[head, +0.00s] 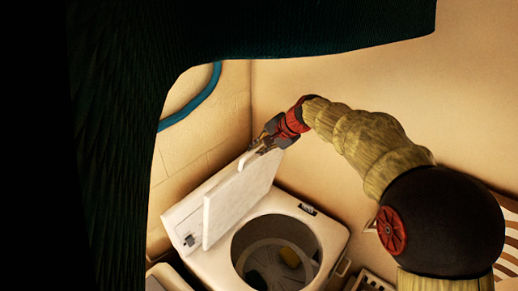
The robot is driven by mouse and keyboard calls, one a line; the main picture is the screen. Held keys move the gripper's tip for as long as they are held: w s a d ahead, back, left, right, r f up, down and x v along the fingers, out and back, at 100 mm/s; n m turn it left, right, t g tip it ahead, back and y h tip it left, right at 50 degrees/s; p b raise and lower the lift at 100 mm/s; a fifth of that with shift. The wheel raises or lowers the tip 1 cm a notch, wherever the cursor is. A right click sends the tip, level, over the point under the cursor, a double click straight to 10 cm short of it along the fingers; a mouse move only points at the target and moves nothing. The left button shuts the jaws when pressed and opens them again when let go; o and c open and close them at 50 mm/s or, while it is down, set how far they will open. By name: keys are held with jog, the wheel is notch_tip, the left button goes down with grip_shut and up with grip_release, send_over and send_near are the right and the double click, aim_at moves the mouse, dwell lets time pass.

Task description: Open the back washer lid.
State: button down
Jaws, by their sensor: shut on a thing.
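The white washer (325,229) stands at the bottom middle of the head view, with a round opening in its top. Its white lid (238,199) is raised and tilted back toward the wall, so the drum shows open below. My gripper (259,148) is at the lid's upper edge, shut on it. The exact contact of the fingertips is small and hard to make out.
Beige walls meet in a corner close behind the washer. A blue hose (196,106) hangs on the left wall. Part of another pale unit (166,276) shows at the bottom left. A slatted thing (371,282) is at the lower right. Dark shapes hide the left and top.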

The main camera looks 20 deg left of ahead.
jog(key=shift+w+r, duration=0.1)
jog(key=shift+r, duration=0.2)
jog(key=c, duration=2.1)
grip_release()
jog(key=shift+d, duration=0.1)
jog(key=shift+o, duration=1)
jog(key=shift+f, duration=0.15)
jog(key=v, duration=1.2)
